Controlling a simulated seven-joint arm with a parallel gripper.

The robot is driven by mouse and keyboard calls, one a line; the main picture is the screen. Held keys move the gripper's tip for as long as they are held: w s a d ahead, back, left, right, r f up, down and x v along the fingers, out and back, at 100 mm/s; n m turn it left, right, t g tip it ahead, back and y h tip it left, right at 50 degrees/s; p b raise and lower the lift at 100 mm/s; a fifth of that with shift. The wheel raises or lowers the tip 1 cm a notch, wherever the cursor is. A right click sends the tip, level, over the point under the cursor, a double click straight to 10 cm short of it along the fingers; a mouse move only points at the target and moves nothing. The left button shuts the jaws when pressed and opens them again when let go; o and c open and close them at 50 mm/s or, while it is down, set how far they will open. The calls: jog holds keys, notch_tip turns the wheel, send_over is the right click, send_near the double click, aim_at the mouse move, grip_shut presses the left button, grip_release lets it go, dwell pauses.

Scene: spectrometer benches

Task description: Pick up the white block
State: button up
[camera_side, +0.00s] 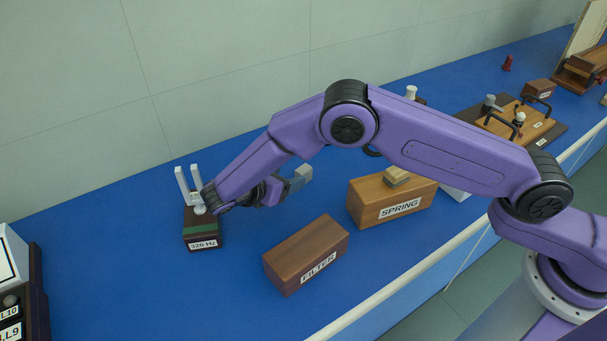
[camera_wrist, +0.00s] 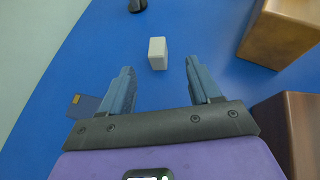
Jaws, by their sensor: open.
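The white block (camera_wrist: 158,52) is a small upright box standing on the blue bench in the wrist view. My gripper (camera_wrist: 159,74) is open, with one blue-grey finger to the left and one to the right of the block in that picture. The block appears just ahead of or level with the fingertips; I cannot tell the exact depth. Nothing is held. In the side view my gripper (camera_side: 290,186) is low over the bench, pointing right. A pale grey shape is at its tip there; I cannot tell whether this is a finger or the block.
A tuning-fork box marked 320 Hz (camera_side: 202,229) stands by my wrist. A small dark object (camera_wrist: 137,6) lies beyond the block. Bare blue bench surrounds the block.

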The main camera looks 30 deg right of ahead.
aim_at(303, 170)
jog(key=x, duration=0.9)
jog(key=shift+w+d, duration=0.1)
jog(key=shift+w, duration=0.15)
jog(key=c, duration=1.1)
